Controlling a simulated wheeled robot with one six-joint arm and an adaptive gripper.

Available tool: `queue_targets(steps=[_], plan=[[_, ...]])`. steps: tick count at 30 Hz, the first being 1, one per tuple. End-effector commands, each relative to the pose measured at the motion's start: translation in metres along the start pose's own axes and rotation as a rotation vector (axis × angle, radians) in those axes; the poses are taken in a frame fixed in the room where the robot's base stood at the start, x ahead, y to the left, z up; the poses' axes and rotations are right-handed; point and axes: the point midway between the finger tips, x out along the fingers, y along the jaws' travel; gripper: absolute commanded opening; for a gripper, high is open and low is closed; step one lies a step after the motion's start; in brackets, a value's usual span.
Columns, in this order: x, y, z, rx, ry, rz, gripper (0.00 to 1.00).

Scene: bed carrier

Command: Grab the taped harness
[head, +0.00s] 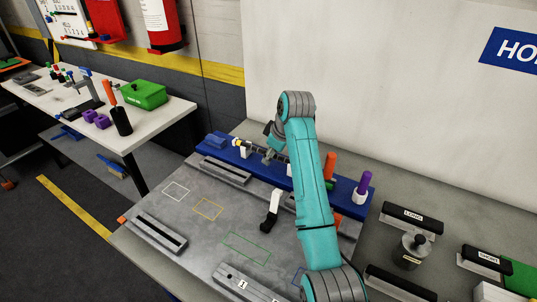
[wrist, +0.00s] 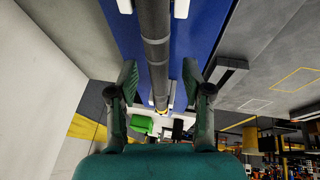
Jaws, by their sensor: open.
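The taped harness (head: 247,147) is a dark, slim bundle with a yellow band near its left end. It lies along white supports on the blue rack (head: 215,141) at the back of the bench. In the wrist view the harness (wrist: 155,50) runs down the middle as a dark banded cylinder. My gripper (wrist: 160,78) is open, with one green finger on each side of the harness. No contact shows between fingers and harness.
On the rack's right stand an orange handle (head: 330,163) and a purple handle (head: 364,181). Black labelled holders (head: 412,218) lie at the right. A pale wall rises behind the rack.

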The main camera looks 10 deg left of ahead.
Motion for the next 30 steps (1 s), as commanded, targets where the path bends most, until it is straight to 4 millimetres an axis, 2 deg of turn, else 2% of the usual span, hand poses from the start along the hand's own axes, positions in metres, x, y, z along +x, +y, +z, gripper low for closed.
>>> queue_targets(steps=[2,8,9,20,23,30], plan=[[0.000,0.000,0.000,0.000,0.000,0.000,0.50],[0.000,0.000,0.000,0.000,0.000,0.000,0.02],[0.000,0.000,0.000,0.000,0.000,0.000,0.00],[-0.003,0.001,-0.002,0.000,0.001,0.001,0.00],[-0.013,0.004,-0.006,-0.001,0.003,0.003,0.00],[-0.054,0.013,-0.023,0.000,0.003,0.003,0.00]])
